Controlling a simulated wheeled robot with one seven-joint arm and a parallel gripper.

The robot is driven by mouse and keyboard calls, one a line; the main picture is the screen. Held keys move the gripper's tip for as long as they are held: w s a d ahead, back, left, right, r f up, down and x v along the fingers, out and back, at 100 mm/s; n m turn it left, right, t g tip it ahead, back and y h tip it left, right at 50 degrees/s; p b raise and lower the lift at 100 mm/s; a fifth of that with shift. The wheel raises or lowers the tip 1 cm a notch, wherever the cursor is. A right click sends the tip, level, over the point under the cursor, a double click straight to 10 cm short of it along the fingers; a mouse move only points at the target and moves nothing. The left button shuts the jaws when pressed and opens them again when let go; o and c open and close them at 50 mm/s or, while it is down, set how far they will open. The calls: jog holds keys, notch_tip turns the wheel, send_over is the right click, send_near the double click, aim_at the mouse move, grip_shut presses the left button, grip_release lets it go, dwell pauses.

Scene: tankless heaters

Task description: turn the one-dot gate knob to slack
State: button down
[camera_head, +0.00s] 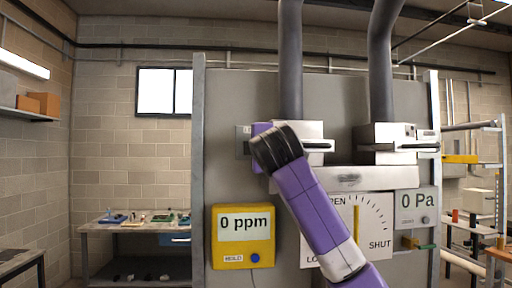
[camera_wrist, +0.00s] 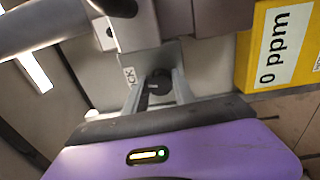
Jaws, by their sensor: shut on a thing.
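A dark round knob (camera_wrist: 157,88) shows in the wrist view on a grey plate, between the two grey fingers of my gripper (camera_wrist: 156,82). The fingers are shut on it. A label (camera_wrist: 129,76) ending in "CK" lies beside the knob, partly hidden. No dot mark can be made out, so I cannot tell whether this is the one-dot knob. In the head view my gripper (camera_head: 250,146) is at the left side of the left heater unit (camera_head: 313,131), and my purple arm hides most of the knob area.
A yellow "0 ppm" meter (camera_head: 243,236) hangs below my gripper. Right of my arm are an OPEN/SHUT dial board (camera_head: 375,225), a "0 Pa" gauge (camera_head: 417,203) and a second heater unit (camera_head: 385,140). Grey pipes (camera_head: 291,60) rise above. A workbench (camera_head: 135,226) stands at the left.

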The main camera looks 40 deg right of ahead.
jog(key=shift+a, duration=0.1)
dwell(0.3)
jog(key=c, duration=1)
grip_release()
jog(key=shift+c, duration=0.2)
jog(key=b+v, duration=0.3)
jog(key=v, duration=0.4)
jog(key=shift+s+a, duration=0.2)
jog(key=shift+s, duration=0.05)
jog(key=shift+f, duration=0.1)
